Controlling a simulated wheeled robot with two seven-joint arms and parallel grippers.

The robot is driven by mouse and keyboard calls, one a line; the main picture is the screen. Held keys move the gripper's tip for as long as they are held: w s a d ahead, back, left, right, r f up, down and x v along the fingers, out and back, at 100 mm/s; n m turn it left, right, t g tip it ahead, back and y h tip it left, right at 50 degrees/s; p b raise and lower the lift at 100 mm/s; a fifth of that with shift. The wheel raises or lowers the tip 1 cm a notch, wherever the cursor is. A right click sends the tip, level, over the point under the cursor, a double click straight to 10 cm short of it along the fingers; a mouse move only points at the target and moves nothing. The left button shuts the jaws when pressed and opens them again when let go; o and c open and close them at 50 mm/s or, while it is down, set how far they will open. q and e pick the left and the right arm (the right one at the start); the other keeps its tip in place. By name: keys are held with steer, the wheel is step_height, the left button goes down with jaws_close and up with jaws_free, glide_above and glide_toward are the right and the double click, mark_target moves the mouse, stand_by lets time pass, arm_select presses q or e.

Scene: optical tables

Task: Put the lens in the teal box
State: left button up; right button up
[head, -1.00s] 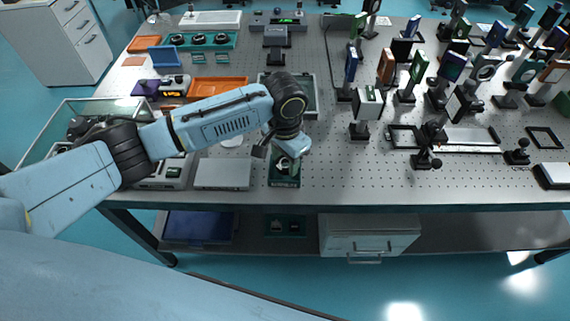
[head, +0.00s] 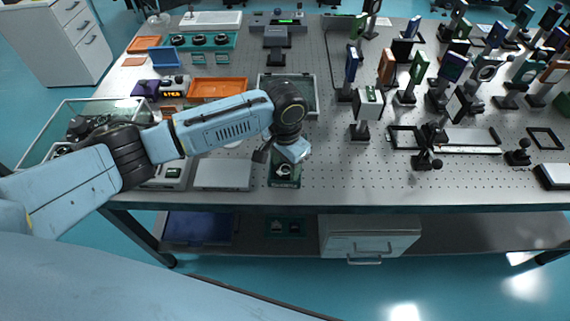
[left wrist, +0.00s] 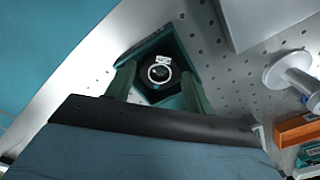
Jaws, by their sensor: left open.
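The teal box (head: 285,184) stands near the front edge of the table, with a dark interior. The lens (head: 283,171) lies inside it. In the left wrist view the lens (left wrist: 159,75) shows as a pale ring with a small white label, on the dark floor of the teal box (left wrist: 141,49). My left gripper (head: 291,156) is just above the box. In the left wrist view its two green fingers (left wrist: 158,80) are spread apart, one on each side of the lens, with nothing held between them. My right gripper is out of view.
A flat grey case (head: 223,174) lies left of the box. A glass-topped tray (head: 315,95) is behind my wrist. Mounted optics, including a white-faced one (head: 368,103), stand to the right. The perforated table is clear right of the box.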

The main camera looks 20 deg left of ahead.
mark_target(285, 169)
arm_select(q)
step_height(285, 169, up, 11)
steer(key=p, duration=0.1)
steer(key=shift+r, duration=0.15)
